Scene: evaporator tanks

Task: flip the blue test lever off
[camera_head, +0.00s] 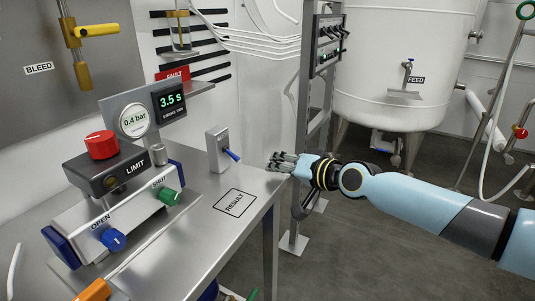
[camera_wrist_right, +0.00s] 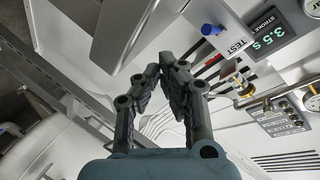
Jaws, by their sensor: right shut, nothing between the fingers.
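The blue test lever (camera_head: 232,155) sticks out low from the right side of a small grey box (camera_head: 215,148) on the steel bench. In the right wrist view the blue lever (camera_wrist_right: 210,29) shows beside the TEST label, up and right of my fingertips. My right gripper (camera_head: 272,162) is at the bench's right edge, right of the lever and apart from it. In the right wrist view its fingers (camera_wrist_right: 173,66) are shut with nothing between them. I cannot tell the lever's on or off position by a marking. My left gripper is not in view.
A LIMIT box with a red knob (camera_head: 102,144), a blue OPEN knob (camera_head: 114,239) and a green SHUT knob (camera_head: 169,196) stand at the left. A display (camera_head: 169,101) reads 3.5 s. The RESULT square (camera_head: 235,202) on the bench is empty. A white tank (camera_head: 400,70) stands behind.

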